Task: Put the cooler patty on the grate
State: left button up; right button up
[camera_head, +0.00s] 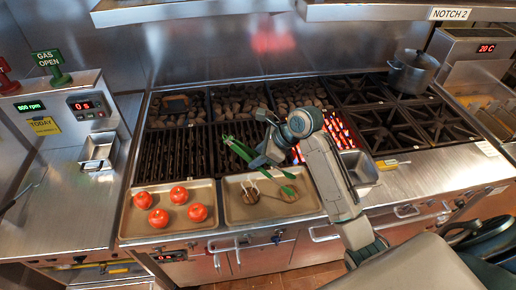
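My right gripper (257,161) reaches in from the right over the front middle of the grill and appears shut on a long green utensil (237,147), which looks like tongs. Below it, a tan tray (233,212) holds dark round patties, one at left (250,196) and one at right (289,194), partly covered by green and metal utensil parts. Which patty is cooler cannot be told. The dark barred grate (178,155) lies behind the trays, and no patty shows on its visible bars. My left gripper is not in view.
Another tan tray (136,222) with several red tomatoes (159,218) is at left. Glowing red heat (339,131) shows behind my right arm. A metal bin (360,166) and a pot (412,72) stand to the right. A shelf (390,12) overhangs the back.

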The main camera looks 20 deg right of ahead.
jog(key=shift+f, duration=1.8)
jog(key=c, duration=0.5)
notch_tip(320, 180, up, 12)
jog(key=shift+d, duration=0.1)
